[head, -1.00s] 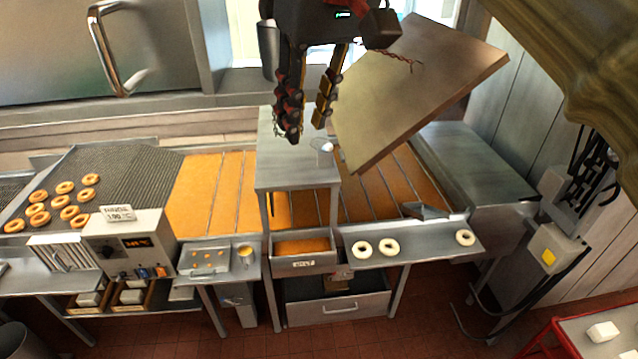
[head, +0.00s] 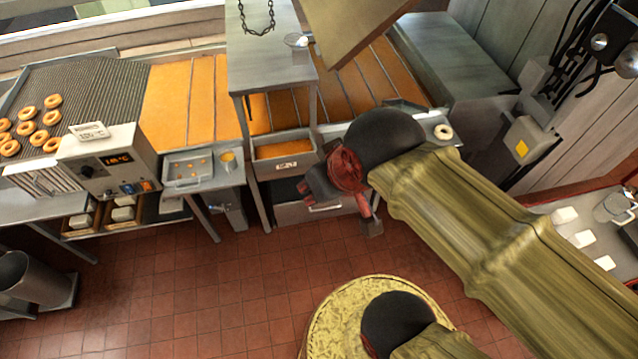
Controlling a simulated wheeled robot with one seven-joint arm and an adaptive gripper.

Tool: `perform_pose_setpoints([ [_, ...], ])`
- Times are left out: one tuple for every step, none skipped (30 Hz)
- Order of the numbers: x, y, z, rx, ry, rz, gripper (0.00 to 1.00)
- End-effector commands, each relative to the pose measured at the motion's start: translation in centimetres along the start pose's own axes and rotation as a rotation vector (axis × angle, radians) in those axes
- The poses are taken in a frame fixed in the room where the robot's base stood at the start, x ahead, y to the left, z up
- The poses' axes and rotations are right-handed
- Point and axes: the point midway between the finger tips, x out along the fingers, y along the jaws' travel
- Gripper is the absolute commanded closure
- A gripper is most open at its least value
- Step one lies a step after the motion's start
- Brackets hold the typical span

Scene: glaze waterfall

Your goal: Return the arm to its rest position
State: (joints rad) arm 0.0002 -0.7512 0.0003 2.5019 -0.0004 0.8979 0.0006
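My arm, in an olive sleeve with black joints, reaches in from the right in the head view. Its red and dark end with my gripper (head: 345,188) is over the floor, in front of the drawer under the metal stand (head: 272,66). The fingers are small and partly hidden by the wrist, so their opening cannot be made out. I see nothing clearly held. Another black joint and sleeve of mine show low, over a round yellow patterned surface (head: 330,318).
The glaze bin (head: 284,150) and side shelf are close behind my gripper. One pale ring (head: 443,132) shows on the shelf. A tilted board (head: 352,30) hangs above. A red-framed table (head: 588,236) stands right. Tiled floor (head: 190,300) is clear at lower left.

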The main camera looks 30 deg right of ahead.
Motion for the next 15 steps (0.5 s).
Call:
perform_pose_setpoints([
  [0.0,0.0,0.0,0.0,0.0,0.0,0.75],
  [0.0,0.0,0.0,0.0,0.0,0.0,0.75],
  [0.1,0.0,0.1,0.0,0.0,0.0,0.75],
  [0.3,0.0,0.1,0.0,-0.001,0.0,0.75],
  [0.5,0.0,0.2,0.0,-0.001,0.0,0.75],
  [0.8,0.0,0.4,0.0,-0.001,0.0,0.75],
  [1.1,0.0,0.6,0.0,-0.001,0.0,0.75],
  [1.5,0.0,0.8,0.0,-0.001,0.0,0.75],
  [2.1,0.0,1.1,0.0,-0.001,0.0,0.75],
  [2.6,0.0,1.4,0.0,-0.001,0.0,0.75],
  [3.2,0.0,1.7,0.0,-0.001,0.0,0.75],
  [4.1,0.0,2.2,0.0,-0.001,0.0,0.75],
  [4.7,0.0,2.5,0.0,-0.001,0.0,0.75],
  [5.5,0.0,2.9,0.0,-0.001,0.0,0.75],
  [6.4,0.0,3.5,0.0,-0.001,0.0,0.75],
])
